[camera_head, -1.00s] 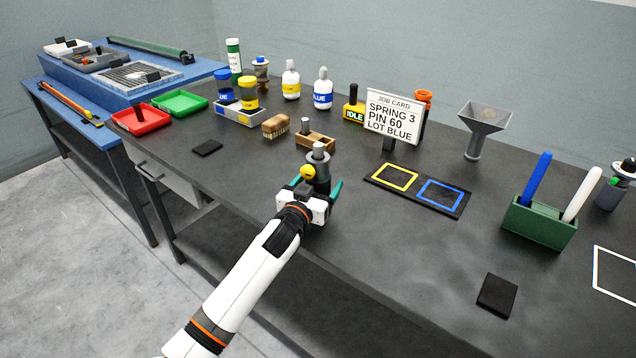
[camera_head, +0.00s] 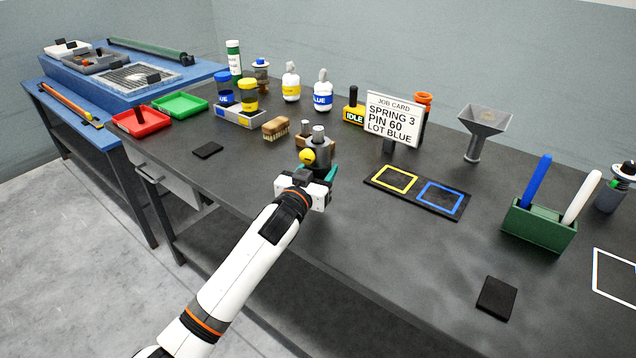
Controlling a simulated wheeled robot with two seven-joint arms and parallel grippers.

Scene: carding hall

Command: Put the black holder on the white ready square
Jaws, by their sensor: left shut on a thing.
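The black holder (camera_head: 319,153) is a dark upright cylinder with a silver top and a yellow knob on its side. My left gripper (camera_head: 317,174), with teal fingers, is shut on it near the middle of the table, in front of a small wooden block. Its lower part is hidden by the gripper, so I cannot tell whether it touches the table. The white ready square (camera_head: 597,268) is a white outline on the dark table at the right edge, partly cut off by the frame; its visible part is bare. My right gripper is not in view.
A black mat (camera_head: 375,181) with yellow and blue squares lies right of the gripper. Further right are a green box (camera_head: 538,228) with blue and white sticks and a flat black pad (camera_head: 496,298). The job card (camera_head: 394,120) and a funnel (camera_head: 484,125) stand behind.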

